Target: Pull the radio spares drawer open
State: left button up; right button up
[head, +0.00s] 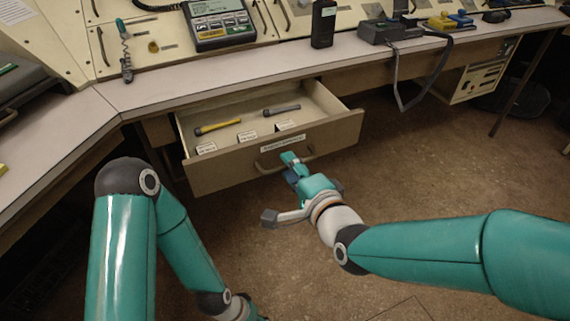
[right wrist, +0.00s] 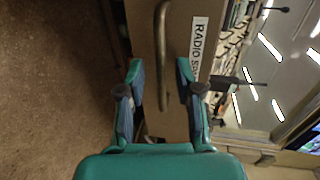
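The radio spares drawer (head: 225,173) is under the desk and stands pulled out, its inside showing. Its label (head: 282,143) is on the front, and reads partly "RADIO" in the right wrist view (right wrist: 199,48). The bar handle (head: 312,156) is below the label. My right gripper (head: 291,160) is at the handle. In the right wrist view, its fingers (right wrist: 160,72) are spread on either side of the handle (right wrist: 161,40), with a gap on both sides. My left arm reaches down to the bottom edge, and its fingers are out of view.
Inside the drawer are a yellow-and-dark torch-like item (head: 218,127), a dark grey one (head: 281,110) and small white labels. A black handheld radio (head: 323,24) and a charger (head: 381,31) stand on the desk (head: 190,82). A grey strap (head: 398,90) hangs over its edge. The floor in front is clear.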

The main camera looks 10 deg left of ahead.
jog(key=v, duration=0.5)
jog(key=shift+s+d, duration=0.25)
jog(key=shift+s, duration=0.1)
